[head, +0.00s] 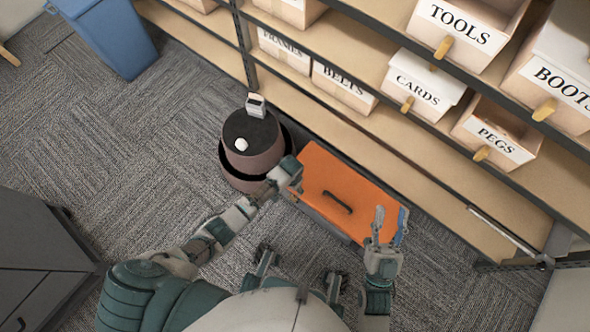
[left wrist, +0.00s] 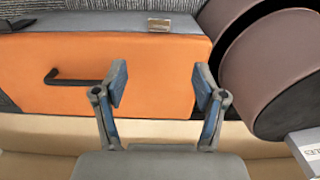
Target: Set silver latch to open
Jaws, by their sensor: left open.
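A box with an orange face (head: 345,190) and a black handle (head: 338,201) lies on the carpet against the shelf. In the left wrist view, the orange face (left wrist: 150,75) fills the middle. A small metallic tan-silver piece (left wrist: 159,25), likely the silver latch, sits on the grey side just past the orange edge. In that view my left gripper (left wrist: 160,88) is open and empty over the orange face, with the latch beyond its fingertips. In the head view my left gripper (head: 290,172) is at the box's left end. My right gripper (head: 390,218) is open at its right end.
A round brown container (head: 252,140) with a dark top stands just left of the box, near my left gripper. Shelves (head: 340,105) with labelled bins rise behind. A dark cabinet (head: 40,255) stands at left and a blue bin (head: 110,35) at upper left. Carpet between is clear.

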